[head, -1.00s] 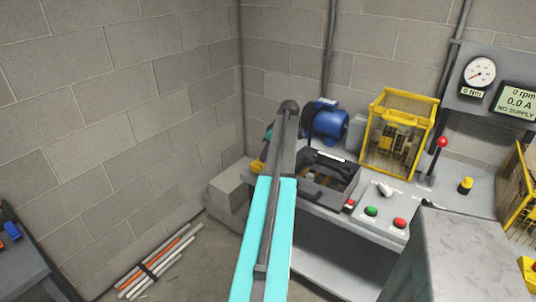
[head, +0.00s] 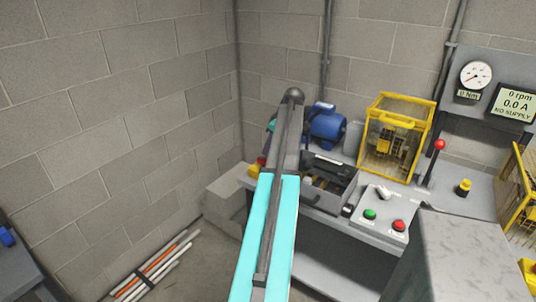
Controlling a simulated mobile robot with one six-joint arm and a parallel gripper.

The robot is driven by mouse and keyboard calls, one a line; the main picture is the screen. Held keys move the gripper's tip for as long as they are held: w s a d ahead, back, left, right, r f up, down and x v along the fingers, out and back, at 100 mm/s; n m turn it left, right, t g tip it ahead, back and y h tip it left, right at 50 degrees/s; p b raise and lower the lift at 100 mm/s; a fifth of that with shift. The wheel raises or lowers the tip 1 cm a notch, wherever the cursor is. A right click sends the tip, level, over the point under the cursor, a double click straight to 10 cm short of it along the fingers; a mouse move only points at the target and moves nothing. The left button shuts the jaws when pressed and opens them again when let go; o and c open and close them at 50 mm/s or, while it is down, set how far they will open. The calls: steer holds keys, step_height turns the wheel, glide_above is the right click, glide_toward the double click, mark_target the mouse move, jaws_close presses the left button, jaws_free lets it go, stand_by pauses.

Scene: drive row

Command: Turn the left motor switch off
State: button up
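A blue motor (head: 325,124) sits at the back left of the bench, partly behind my arm. A small yellow and red part (head: 257,168) shows at the bench's left end, mostly hidden by my arm; I cannot tell whether it is the left motor switch or its position. A control panel in front has a pale selector handle (head: 383,192), a green button (head: 370,214) and a red button (head: 399,225). My cyan and grey arm reaches toward the motor. My gripper is not visible; the arm's end hides that area.
An open grey box (head: 322,187) stands beside my arm. Yellow guard cages (head: 396,137) and a red-knobbed lever (head: 438,150) stand to the right. The display (head: 514,102) reads 0 rpm, 0.0 A, NO SUPPLY. White and orange rods (head: 150,268) lie on the floor at left.

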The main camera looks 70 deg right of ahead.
steer(key=v, duration=0.6)
steer(key=shift+r+b, duration=0.35)
steer(key=shift+b, duration=0.1)
